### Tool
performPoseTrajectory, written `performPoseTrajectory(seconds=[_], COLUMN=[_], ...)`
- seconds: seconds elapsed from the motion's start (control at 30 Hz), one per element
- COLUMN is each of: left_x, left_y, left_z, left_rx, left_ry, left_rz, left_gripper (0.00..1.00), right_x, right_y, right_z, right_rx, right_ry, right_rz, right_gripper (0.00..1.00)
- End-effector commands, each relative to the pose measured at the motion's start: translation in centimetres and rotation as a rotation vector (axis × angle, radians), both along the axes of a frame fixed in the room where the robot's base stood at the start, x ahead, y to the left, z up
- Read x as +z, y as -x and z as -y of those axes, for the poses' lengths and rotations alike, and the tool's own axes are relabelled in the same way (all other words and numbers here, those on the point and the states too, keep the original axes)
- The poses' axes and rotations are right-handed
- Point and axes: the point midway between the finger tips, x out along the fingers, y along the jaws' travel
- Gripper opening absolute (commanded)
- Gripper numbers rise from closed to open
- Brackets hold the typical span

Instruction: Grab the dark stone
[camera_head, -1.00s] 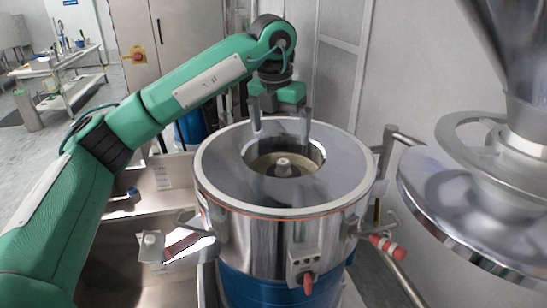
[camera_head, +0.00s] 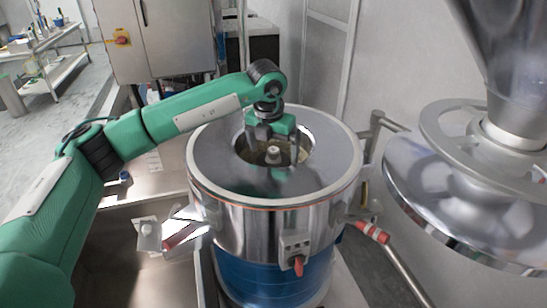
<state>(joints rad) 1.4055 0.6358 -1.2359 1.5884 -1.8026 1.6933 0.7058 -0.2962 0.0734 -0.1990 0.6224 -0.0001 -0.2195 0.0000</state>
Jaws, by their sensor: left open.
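The grinder's round steel drum (camera_head: 222,215) stands in the middle on a blue base. Its flat top, a dark grey disc (camera_head: 215,160), has a round opening with a pale knob (camera_head: 273,153) at its centre. I cannot tell for certain which part is the dark stone; the dark grey disc is the likeliest. My left gripper (camera_head: 273,156) is open and points down over the opening, one finger on each side of the knob. Its fingertips are at about the level of the opening; contact cannot be told. My right gripper is not in view.
A large shiny funnel assembly (camera_head: 440,190) stands close on the right. A red-tipped handle (camera_head: 372,232) sticks out at the drum's right. A steel sink or counter (camera_head: 130,240) lies to the left, and a cabinet (camera_head: 155,40) stands behind.

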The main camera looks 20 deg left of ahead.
Motion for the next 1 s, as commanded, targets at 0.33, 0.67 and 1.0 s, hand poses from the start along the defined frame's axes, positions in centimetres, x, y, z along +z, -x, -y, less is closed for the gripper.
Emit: performPoseTrajectory(seconds=[0.33, 0.67, 1.0], left_x=[-2.8, -2.8, -2.6], left_y=[-0.5, -0.5, -0.6], left_z=[0.1, 0.1, 0.2], left_rx=[0.000, 0.000, 0.000], left_ry=[-0.001, -0.001, 0.001], left_rz=[0.000, 0.000, 0.003], left_gripper=[1.00, 0.65, 0.40], right_x=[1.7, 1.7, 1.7], right_y=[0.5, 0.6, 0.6], right_z=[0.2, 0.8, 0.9], right_rx=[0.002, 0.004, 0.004], right_ry=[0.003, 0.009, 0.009], right_rz=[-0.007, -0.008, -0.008], right_gripper=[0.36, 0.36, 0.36])
